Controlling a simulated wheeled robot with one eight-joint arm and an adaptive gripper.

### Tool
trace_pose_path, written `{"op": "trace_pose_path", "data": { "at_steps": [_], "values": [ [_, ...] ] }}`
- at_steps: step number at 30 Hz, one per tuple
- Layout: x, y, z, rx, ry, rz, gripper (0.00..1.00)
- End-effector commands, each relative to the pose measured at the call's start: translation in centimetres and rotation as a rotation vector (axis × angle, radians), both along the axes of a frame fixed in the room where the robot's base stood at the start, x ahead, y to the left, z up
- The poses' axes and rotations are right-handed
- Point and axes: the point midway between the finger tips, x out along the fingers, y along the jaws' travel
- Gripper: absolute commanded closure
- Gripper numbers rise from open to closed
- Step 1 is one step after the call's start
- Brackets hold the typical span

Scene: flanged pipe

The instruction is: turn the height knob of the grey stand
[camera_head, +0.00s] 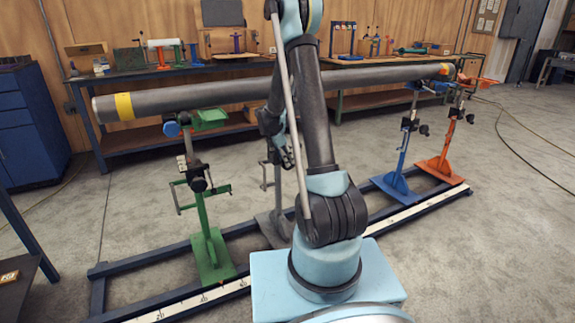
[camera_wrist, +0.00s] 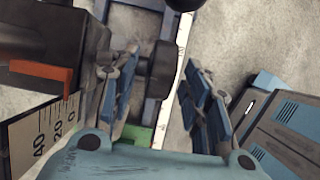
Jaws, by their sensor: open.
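The grey stand (camera_head: 274,226) is in the middle of the row in the head view, behind my arm, which hides much of its upper part. In the wrist view a dark block (camera_wrist: 45,35) with an orange pointer and a scale plate (camera_wrist: 45,130) fills the left side. A dark round knob (camera_wrist: 160,75) sticks out from that block. My gripper (camera_wrist: 163,62) is open, with one blue finger on each side of the knob. I cannot tell whether either finger touches it. My gripper is mostly hidden behind my arm in the head view.
A long grey pipe (camera_head: 215,94) lies across the stands. A green stand (camera_head: 208,245) is at left; blue (camera_head: 396,180) and orange (camera_head: 440,165) stands are at right. A blue floor frame (camera_head: 165,258) carries the stands. Workbenches line the wall behind.

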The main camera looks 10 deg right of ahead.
Motion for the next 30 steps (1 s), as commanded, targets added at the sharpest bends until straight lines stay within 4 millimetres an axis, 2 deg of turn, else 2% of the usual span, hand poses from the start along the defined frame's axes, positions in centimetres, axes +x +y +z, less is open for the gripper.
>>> {"op": "trace_pose_path", "data": {
  "at_steps": [7, 19, 20, 25, 26, 30],
  "values": [
    [0.3, -0.9, -2.3, 0.000, 0.000, -0.002, 0.57],
    [0.3, -1.1, -2.7, 0.000, 0.001, -0.001, 0.57],
    [0.3, -1.1, -2.7, 0.000, 0.001, -0.001, 0.59],
    [0.3, -1.1, -2.7, 0.000, 0.001, -0.001, 0.97],
    [0.3, -1.1, -2.7, 0.000, 0.000, -0.001, 1.00],
    [0.3, -1.1, -2.7, 0.001, 0.000, -0.001, 1.00]
  ]
}}
